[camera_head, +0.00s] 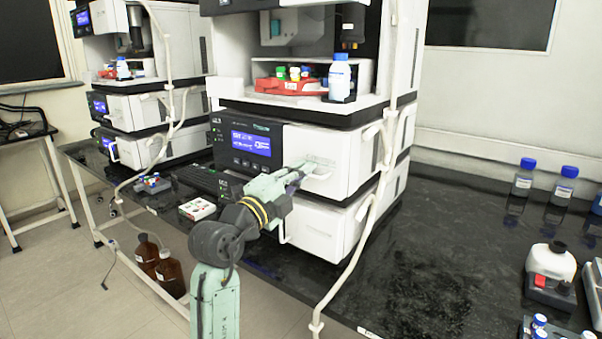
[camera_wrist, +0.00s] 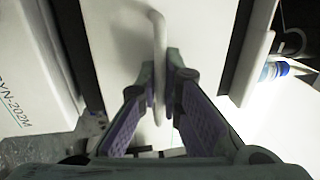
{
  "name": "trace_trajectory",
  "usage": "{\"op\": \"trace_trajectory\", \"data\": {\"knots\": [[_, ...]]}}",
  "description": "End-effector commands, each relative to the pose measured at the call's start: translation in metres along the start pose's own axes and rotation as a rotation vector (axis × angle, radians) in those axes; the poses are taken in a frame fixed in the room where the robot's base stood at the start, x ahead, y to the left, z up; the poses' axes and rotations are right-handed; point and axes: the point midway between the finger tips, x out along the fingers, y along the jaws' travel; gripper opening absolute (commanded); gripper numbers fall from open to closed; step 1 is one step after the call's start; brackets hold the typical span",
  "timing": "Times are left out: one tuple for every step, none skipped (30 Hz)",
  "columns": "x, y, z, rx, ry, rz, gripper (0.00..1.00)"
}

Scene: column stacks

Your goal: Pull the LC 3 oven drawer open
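My gripper (camera_head: 303,176) is at the white front of the middle unit (camera_head: 345,150) in the near instrument stack, right of its blue display. In the wrist view, the white drawer handle (camera_wrist: 159,32) is a bent bar running down between my two fingers (camera_wrist: 160,78). The fingertips lie close on both sides of the bar and look shut on it. The white panel behind the handle (camera_wrist: 118,45) fills the upper middle. I see no clear gap showing the drawer drawn out. The label naming the unit is too small to read.
A white tube (camera_head: 362,235) hangs down the stack's right side to the bench edge. A lower white unit (camera_head: 322,225) is beneath. Blue-capped bottles (camera_head: 524,180) and a white device (camera_head: 550,268) stand at right. The black bench (camera_head: 425,260) between is clear.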

Motion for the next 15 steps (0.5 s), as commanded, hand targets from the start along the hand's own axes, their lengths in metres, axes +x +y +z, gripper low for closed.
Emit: {"op": "trace_trajectory", "data": {"knots": [[-0.0001, 0.0000, 0.0000, 0.000, 0.000, 0.000, 0.00], [-0.0001, 0.0001, 0.0000, 0.000, 0.000, 0.000, 0.00], [-0.0001, 0.0001, 0.0000, 0.000, 0.000, 0.000, 0.00], [-0.0002, 0.0001, 0.0000, 0.000, 0.000, 0.000, 0.00], [-0.0002, 0.0001, 0.0000, 0.000, 0.000, 0.000, 0.00], [-0.0002, 0.0001, 0.0000, 0.000, 0.000, 0.000, 0.00], [-0.0002, 0.0001, 0.0000, 0.000, 0.000, 0.000, 0.00], [-0.0002, 0.0001, 0.0000, 0.000, 0.000, 0.000, 0.00], [-0.0002, 0.0001, 0.0000, 0.000, 0.000, 0.000, 0.00], [-0.0002, 0.0001, 0.0000, 0.000, 0.000, 0.000, 0.00], [-0.0002, 0.0001, 0.0000, 0.000, 0.000, 0.000, 0.00], [-0.0002, 0.0001, 0.0000, 0.000, 0.000, 0.000, 0.00], [-0.0002, 0.0001, 0.0000, 0.000, 0.000, 0.000, 0.00], [-0.0002, 0.0001, 0.0000, 0.000, 0.000, 0.000, 0.00], [-0.0002, 0.0002, 0.0000, 0.000, 0.000, 0.000, 0.00]]}}
